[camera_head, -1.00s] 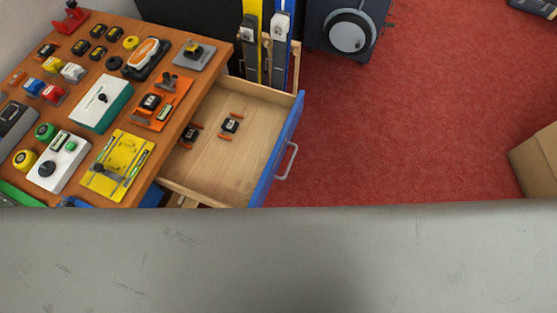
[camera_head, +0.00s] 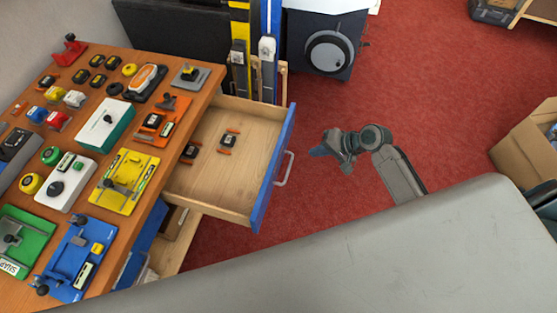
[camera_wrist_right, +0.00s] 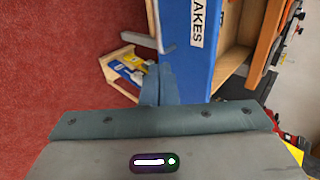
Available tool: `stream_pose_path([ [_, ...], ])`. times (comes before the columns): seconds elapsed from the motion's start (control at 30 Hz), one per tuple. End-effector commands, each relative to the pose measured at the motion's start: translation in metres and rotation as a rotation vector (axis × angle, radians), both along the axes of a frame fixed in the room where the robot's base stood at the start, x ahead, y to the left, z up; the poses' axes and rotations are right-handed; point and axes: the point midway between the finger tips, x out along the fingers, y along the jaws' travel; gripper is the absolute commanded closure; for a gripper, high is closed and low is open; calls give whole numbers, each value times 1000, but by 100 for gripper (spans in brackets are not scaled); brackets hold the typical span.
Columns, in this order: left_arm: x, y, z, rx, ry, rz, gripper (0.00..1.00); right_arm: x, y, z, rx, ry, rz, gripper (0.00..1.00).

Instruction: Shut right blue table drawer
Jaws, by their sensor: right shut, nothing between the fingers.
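The blue-fronted wooden drawer (camera_head: 224,175) stands pulled out from the right side of the orange-brown workbench (camera_head: 200,101). Inside it lie two small black items with orange pieces. Its grey bar handle (camera_head: 284,169) faces right, towards my right gripper (camera_head: 322,150). That gripper is shut and empty, over the red floor just right of the handle, apart from it in the head view. In the right wrist view the blue drawer front (camera_wrist_right: 205,75) carries a label ending in "AKES", with the handle (camera_wrist_right: 151,30) beside it and my fingers (camera_wrist_right: 160,85) close by. My left gripper is out of view.
Another blue and wooden compartment (camera_head: 172,232) shows lower, under the bench's near edge. Several tools and coloured fixtures cover the bench top. A dark cabinet with a round dial (camera_head: 329,52) stands behind. A cardboard box (camera_head: 527,140) is far right. Red floor is clear between.

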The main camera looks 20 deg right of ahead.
Motion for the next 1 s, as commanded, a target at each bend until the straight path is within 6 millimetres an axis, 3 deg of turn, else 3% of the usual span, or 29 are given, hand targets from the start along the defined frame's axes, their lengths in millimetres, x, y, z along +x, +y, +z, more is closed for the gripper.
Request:
stream_pose_path([
  [0.07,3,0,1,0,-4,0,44,0,6,15,22,-4,19,100],
  [0.17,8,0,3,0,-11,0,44,2,11,18,33,-2,24,100],
  [0.37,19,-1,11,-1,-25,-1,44,13,29,0,36,-1,21,100],
  [0.6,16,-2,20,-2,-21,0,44,31,55,-30,33,-2,23,100],
  [1.0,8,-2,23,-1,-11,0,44,41,68,-49,28,-4,24,100],
])
